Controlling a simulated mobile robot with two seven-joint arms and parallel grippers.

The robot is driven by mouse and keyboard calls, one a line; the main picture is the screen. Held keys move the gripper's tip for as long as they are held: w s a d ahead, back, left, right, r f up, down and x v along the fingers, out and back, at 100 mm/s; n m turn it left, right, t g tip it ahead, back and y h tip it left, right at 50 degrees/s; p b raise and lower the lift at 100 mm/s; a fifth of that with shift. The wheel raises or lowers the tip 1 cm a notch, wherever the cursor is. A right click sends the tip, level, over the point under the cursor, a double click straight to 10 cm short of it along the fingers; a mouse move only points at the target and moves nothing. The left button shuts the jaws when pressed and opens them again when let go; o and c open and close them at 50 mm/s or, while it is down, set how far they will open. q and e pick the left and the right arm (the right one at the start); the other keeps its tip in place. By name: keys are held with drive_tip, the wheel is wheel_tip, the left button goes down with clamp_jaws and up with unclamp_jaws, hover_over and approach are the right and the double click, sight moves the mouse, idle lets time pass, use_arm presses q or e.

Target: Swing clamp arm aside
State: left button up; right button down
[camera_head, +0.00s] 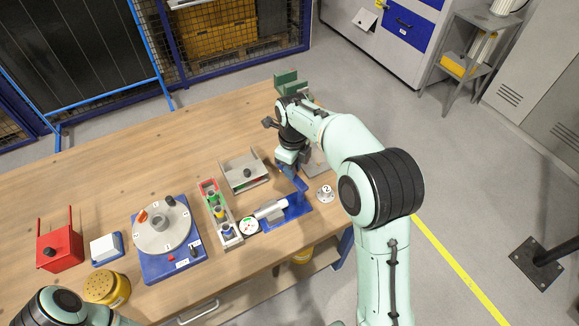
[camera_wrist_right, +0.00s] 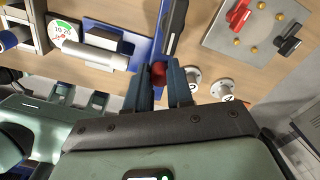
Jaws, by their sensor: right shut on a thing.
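The clamp fixture has a blue base (camera_head: 296,211) with a silver cylinder (camera_head: 270,209) lying on it. In the right wrist view the cylinder (camera_wrist_right: 95,55) lies at upper left, beside the blue base (camera_wrist_right: 140,43). A dark clamp arm (camera_wrist_right: 174,28) runs up from a red knob (camera_wrist_right: 158,73) at its near end. My right gripper (camera_head: 302,187) reaches down at the fixture's far side. In the wrist view its blue fingers (camera_wrist_right: 160,88) are shut on the red knob, which they partly hide. My left arm shows at the lower left, but its gripper is out of view.
A rotary jig (camera_head: 160,235) stands left, with a red box (camera_head: 60,247) beyond it. A parts tray (camera_head: 217,212), dial gauge (camera_head: 249,226) and grey bracket (camera_head: 243,172) stand near the fixture. A round numbered stand (camera_head: 325,193) is close on the right. The table's back left is clear.

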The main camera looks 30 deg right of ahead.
use_arm(q)
drive_tip(key=shift+w+r, duration=0.25)
drive_tip(key=shift+r, duration=0.05)
use_arm(e)
drive_tip(key=shift+d+m, duration=0.3)
drive_tip(key=shift+m, duration=0.4)
drive_tip(key=c, duration=1)
unclamp_jaws()
use_arm(q)
drive_tip(key=w+r+p, duration=0.2)
drive_tip(key=shift+w+r, duration=0.25)
drive_tip(key=shift+w, duration=0.1)
use_arm(e)
wheel_tip(320, 180, up, 13)
drive_tip(key=shift+r, duration=0.2)
